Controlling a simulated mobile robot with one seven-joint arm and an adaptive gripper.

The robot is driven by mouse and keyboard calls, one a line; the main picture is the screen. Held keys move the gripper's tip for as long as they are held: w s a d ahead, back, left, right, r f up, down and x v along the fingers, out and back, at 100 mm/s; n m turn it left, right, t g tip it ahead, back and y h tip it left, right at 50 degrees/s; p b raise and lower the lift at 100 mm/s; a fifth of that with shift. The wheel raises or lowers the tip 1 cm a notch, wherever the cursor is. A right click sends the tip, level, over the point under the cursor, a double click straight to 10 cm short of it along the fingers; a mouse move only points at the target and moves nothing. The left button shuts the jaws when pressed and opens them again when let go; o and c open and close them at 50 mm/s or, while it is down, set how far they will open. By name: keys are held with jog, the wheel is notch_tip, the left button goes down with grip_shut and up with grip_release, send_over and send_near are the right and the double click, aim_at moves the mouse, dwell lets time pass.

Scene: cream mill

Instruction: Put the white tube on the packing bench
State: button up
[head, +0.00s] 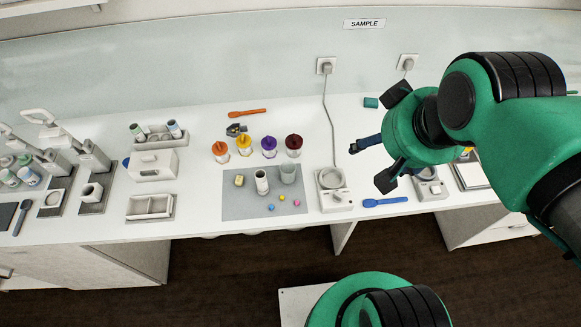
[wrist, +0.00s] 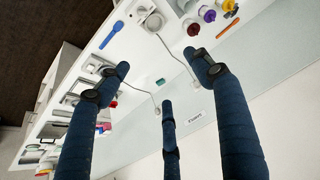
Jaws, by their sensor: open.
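A white upright cylinder with a dark open top (head: 262,182), which may be the white tube, stands on a grey mat (head: 235,208) in the head view. It stands beside a clear beaker (head: 287,173). Two pale tubes with blue marks stand in a rack (head: 155,138) at the back left, so I cannot tell for sure which is meant. My gripper (head: 378,140) is open and empty above the bench's right part. Its fingers also show in the wrist view (wrist: 160,75).
Jars with coloured lids (head: 257,148) stand behind the mat. A small scale (head: 333,188), a blue spatula (head: 385,202) and a second device (head: 430,184) are near my gripper. White bins (head: 150,207) and presses (head: 93,157) fill the left. Cords hang from wall sockets.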

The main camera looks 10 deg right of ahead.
jog(key=w+a+f+n+t+y+b, duration=0.1)
jog(key=w+a+f+t+y+b, duration=0.15)
jog(key=w+a+f, duration=0.45)
jog(key=w+a+f+n+t+y+b, duration=0.1)
jog(key=w+a+f+b, duration=0.2)
jog(key=a+f, duration=0.8)
notch_tip(320, 180, down, 8)
jog(key=a+t+b, duration=0.1)
jog(key=a+b, duration=0.1)
jog(key=n+t+b, duration=0.2)
jog(key=b, duration=0.1)
send_near(265, 181)
jog(key=d+v, duration=0.1)
jog(key=v, duration=0.2)
jog(key=shift+s+f+t+y, duration=0.25)
jog(key=shift+f+t+y, duration=0.1)
jog(key=shift+f+y, duration=0.15)
jog(key=shift+b+x, duration=1.25)
jog(key=shift+x, duration=3.05)
